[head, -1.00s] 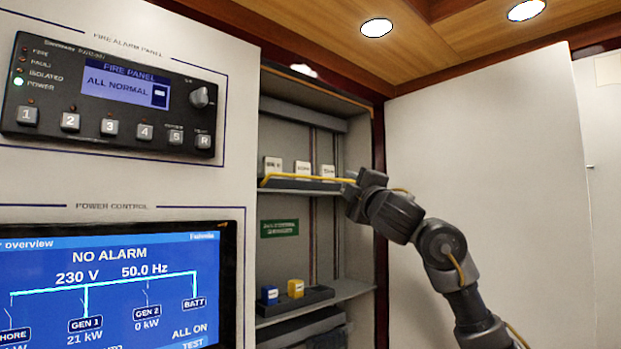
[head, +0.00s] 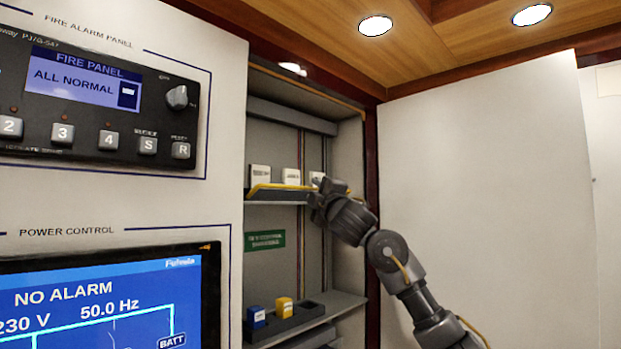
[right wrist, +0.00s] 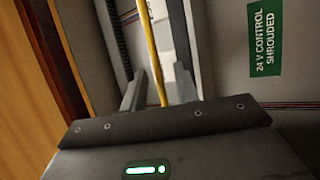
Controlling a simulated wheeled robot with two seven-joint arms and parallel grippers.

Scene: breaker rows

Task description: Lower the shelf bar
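The yellow shelf bar (head: 280,186) runs across the front of the upper shelf in the open cabinet. Several white blocks, such as one (head: 260,175), stand behind it. My right gripper (head: 322,192) is at the bar's right end. In the right wrist view, the yellow bar (right wrist: 150,50) passes between the two fingers of the right gripper (right wrist: 160,88), which stand apart with gaps beside the bar. In the head view the gripper hides the bar's right end. My left gripper is not in view.
A lower shelf holds a dark tray (head: 310,309) with a blue block (head: 256,318) and a yellow block (head: 284,308). A green label (head: 265,240) is on the cabinet back.

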